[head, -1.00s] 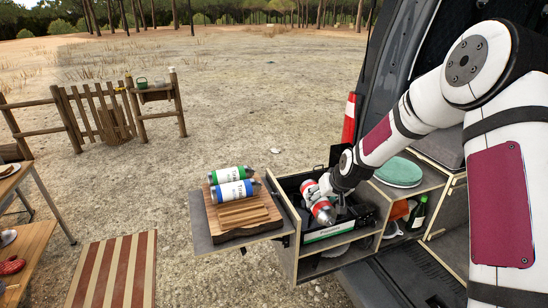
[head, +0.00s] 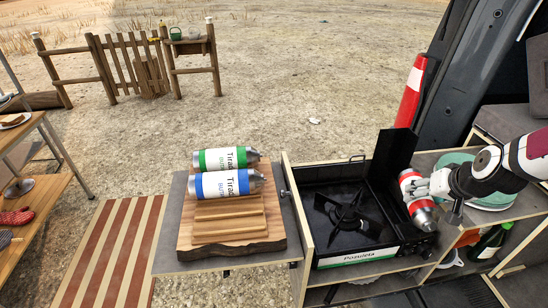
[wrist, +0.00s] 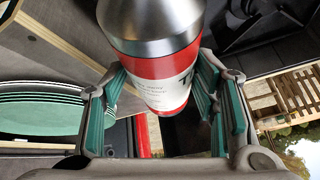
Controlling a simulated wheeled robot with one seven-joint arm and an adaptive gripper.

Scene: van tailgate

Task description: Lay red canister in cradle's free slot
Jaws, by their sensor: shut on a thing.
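The red canister (head: 418,204), with a white label band and silver ends, is held by my gripper (head: 424,188) at the right side of the stove. In the wrist view the red canister (wrist: 150,68) sits between the green-padded fingers of my gripper (wrist: 160,98), which are shut on it. The wooden cradle (head: 268,236) stands on the side shelf at the left. The green canister (head: 228,158) lies in its far slot and the blue canister (head: 226,184) in its middle slot. The near slot (head: 230,220) is empty. The red canister is well to the right of the cradle.
The black stove (head: 335,212) with its raised lid (head: 392,152) lies between the cradle and my gripper.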

